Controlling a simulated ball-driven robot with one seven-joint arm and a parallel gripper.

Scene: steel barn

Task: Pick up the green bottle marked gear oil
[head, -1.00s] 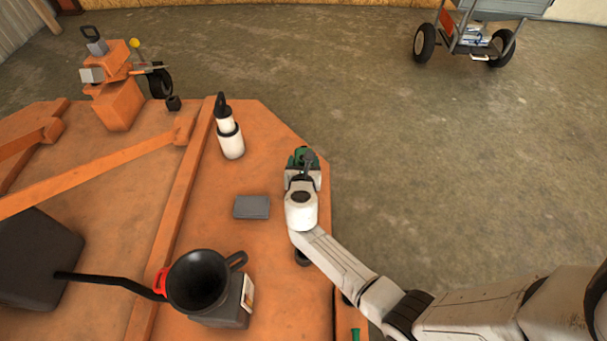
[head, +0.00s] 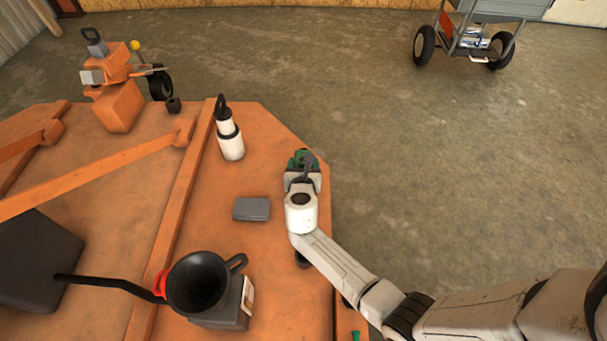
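A green bottle (head: 302,157) stands near the right edge of the orange deck, mostly hidden behind my gripper. Only its green upper part and a dark piece at its top show, and no marking can be read. My gripper (head: 303,172) is at the bottle, seen from behind and above, with its grey body overlapping the bottle's near side. The fingertips are hidden, so I cannot tell whether they are closed on it or whether it is lifted.
The orange deck (head: 262,165) holds a white bottle with a black top (head: 231,146), a grey box (head: 251,209), and a black funnel (head: 198,283) over a grey container (head: 226,317). An orange rail (head: 172,215) crosses the deck. A wheeled cart (head: 480,45) stands on the open floor.

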